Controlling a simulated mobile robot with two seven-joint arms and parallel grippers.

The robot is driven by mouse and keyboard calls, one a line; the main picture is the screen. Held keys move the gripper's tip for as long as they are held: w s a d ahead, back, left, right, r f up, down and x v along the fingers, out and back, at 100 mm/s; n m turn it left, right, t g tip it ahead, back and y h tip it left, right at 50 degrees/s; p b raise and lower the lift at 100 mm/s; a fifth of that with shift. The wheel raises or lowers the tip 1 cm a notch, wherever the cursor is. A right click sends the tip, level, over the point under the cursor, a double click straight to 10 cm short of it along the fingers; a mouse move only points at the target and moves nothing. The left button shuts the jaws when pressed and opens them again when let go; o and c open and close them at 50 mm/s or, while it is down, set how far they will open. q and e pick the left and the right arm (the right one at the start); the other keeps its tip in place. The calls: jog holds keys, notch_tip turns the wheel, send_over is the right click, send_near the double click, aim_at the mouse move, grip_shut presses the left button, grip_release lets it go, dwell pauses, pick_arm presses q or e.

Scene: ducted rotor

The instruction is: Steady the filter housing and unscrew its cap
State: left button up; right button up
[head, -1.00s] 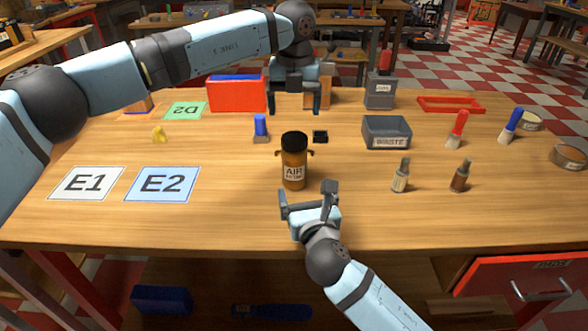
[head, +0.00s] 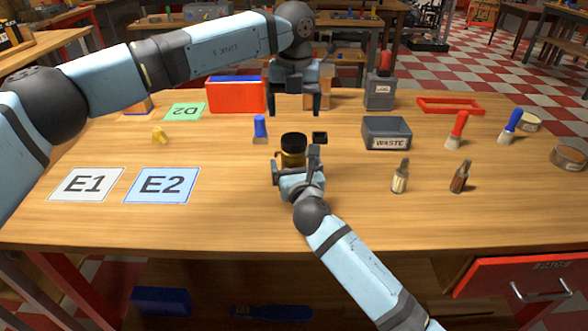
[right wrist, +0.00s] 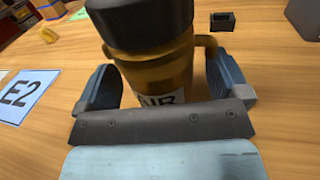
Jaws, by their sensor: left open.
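The filter housing (head: 292,160) is an amber bottle-like body with a black cap (head: 293,142), standing upright on the table. The right wrist view shows the amber body (right wrist: 155,70), the cap (right wrist: 140,22) and part of its label close up. My right gripper (head: 295,168) is open, with one finger on each side of the body, below the cap; a small gap seems to show beside the body. Its palm hides the lower body. My left gripper (head: 293,110) is open and empty, pointing down beyond the housing and higher in the picture.
A blue-handled tool (head: 260,128) stands to the left, and a grey WASTE bin (head: 386,134) to the right. The table around labels E1 and E2 (head: 162,185) is clear.

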aim_at(294, 138)
grip_shut()
pick_arm(q)
jog(key=m, duration=0.7)
jog(key=shift+m, duration=0.3)
jog(key=m, duration=0.8)
jog(key=shift+m, duration=0.3)
jog(key=m, duration=0.8)
jog(key=shift+m, duration=0.4)
jog(key=m, duration=1)
jog(key=shift+m, duration=0.4)
jog(key=shift+f, duration=4)
